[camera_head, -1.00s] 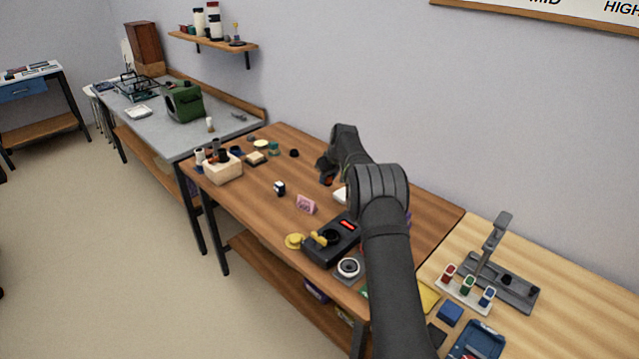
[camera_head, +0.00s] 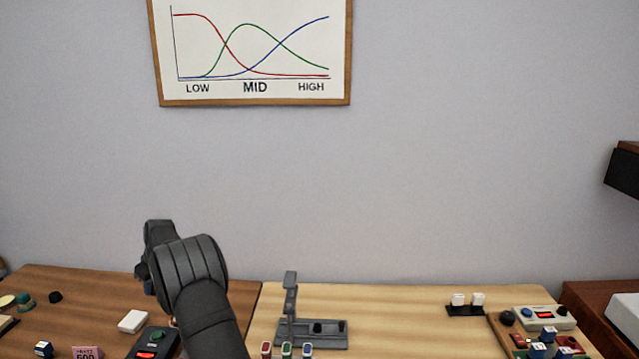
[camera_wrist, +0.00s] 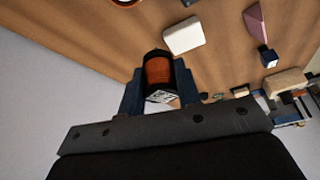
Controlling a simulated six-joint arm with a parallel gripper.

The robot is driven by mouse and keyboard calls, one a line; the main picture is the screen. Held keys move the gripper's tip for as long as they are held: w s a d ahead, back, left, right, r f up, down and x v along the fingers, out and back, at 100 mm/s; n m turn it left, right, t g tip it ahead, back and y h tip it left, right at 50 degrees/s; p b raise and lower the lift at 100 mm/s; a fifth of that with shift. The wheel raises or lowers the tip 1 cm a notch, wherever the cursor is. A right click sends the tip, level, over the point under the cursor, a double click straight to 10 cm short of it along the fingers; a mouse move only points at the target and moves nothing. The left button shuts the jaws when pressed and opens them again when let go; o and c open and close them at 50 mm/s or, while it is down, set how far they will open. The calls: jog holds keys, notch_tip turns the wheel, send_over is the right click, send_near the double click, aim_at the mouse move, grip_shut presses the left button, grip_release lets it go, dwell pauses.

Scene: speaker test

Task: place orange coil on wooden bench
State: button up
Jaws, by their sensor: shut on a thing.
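The orange coil (camera_wrist: 158,72), wound between dark ends, sits between the fingers of my gripper (camera_wrist: 158,80) in the wrist view. The gripper is shut on it. A small printed label shows at its lower end. In the head view my gripper (camera_head: 144,276) is at the left, above a brown wooden bench (camera_head: 95,310), largely hidden by my arm, and I cannot make out the coil there. A lighter wooden bench (camera_head: 400,315) adjoins on the right. The wrist view shows brown wood (camera_wrist: 80,35) beyond the coil.
Bare wood lies between these. A panel with knobs (camera_head: 540,320) is farther right.

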jog(key=w+d+r+m+t+h, duration=0.1)
jog(key=w+d+m, duration=0.3)
jog(key=d, duration=0.8)
jog(key=w+d+r+m+t, duration=0.1)
jog(key=w+d, duration=0.4)
jog(key=d, duration=0.7)
jog(key=d+r+m+h, duration=0.1)
jog(key=d+m, duration=0.3)
jog(key=d, duration=1.6)
jog(key=s+d+f+m, duration=0.1)
jog(key=s+d+f, duration=0.2)
jog(key=s+d, duration=0.2)
jog(key=s+d+f+m+h, duration=0.1)
jog(key=s+d+f+m, duration=0.1)
jog(key=s+d, duration=0.3)
jog(key=s+d+f+m+t+h, duration=0.1)
jog(key=s+d+f+m, duration=0.1)
jog(key=s+d+f, duration=0.3)
jog(key=shift+s+d, duration=0.3)
jog(key=shift+d, duration=0.5)
jog(key=a, duration=0.7)
jog(key=shift+s+a+f, duration=0.15)
jog(key=shift+a+f, duration=0.25)
jog(key=shift+a, duration=0.15)
